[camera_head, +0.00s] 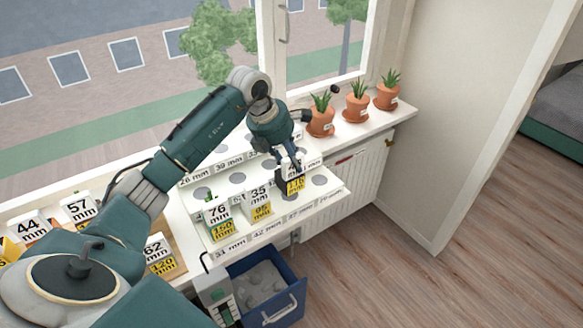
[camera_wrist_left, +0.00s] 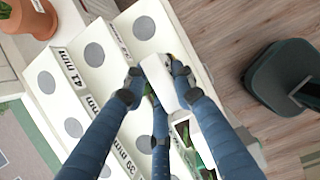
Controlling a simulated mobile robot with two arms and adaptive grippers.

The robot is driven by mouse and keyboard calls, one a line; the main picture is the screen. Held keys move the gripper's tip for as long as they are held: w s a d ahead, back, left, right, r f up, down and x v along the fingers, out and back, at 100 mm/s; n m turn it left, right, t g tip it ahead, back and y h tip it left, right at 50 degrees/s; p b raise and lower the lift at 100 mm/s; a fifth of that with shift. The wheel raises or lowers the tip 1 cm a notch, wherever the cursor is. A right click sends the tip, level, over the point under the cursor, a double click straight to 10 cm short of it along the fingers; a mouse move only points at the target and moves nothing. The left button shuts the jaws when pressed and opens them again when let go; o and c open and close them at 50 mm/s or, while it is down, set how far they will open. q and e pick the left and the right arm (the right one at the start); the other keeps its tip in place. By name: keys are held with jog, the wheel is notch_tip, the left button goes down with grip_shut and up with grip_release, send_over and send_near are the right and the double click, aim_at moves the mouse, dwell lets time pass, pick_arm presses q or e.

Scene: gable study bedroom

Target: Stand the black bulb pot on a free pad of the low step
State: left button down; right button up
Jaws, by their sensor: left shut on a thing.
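My left gripper (camera_head: 291,160) points down over the front, right part of the white stepped stand. It is shut on a small pot whose white and yellow label (camera_head: 295,185) hides most of it; its black colour is hard to make out. In the left wrist view the fingers (camera_wrist_left: 155,92) close around it, and the white back of its label (camera_wrist_left: 160,82) shows. The low step (camera_head: 270,228) has grey round pads; a bare one (camera_head: 319,181) lies right of the held pot. Labelled pots 76 mm (camera_head: 217,216) and 35 mm (camera_head: 260,203) stand left of it.
The higher step behind has grey pads, partly hidden by my arm. Terracotta plants (camera_head: 320,117) stand on the sill at the right. More labelled pots (camera_head: 160,254) stand at the left. A blue bin (camera_head: 292,286) sits below the stand's front.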

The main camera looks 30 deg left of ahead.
aim_at(292, 170)
pick_arm(q)
notch_tip(292, 170, down, 3)
jog(key=shift+f+p, duration=0.1)
jog(key=shift+p, duration=0.3)
pick_arm(e)
jog(key=shift+s+r, duration=0.3)
jog(key=shift+r, duration=0.15)
pick_arm(q)
jog(key=shift+f, duration=0.1)
jog(key=shift+f, duration=0.15)
jog(key=c, duration=1.6)
grip_release()
jog(key=shift+o, duration=0.8)
pick_arm(e)
jog(key=shift+s+a+f, duration=0.1)
jog(key=shift+f, duration=0.05)
jog(key=shift+a, duration=0.1)
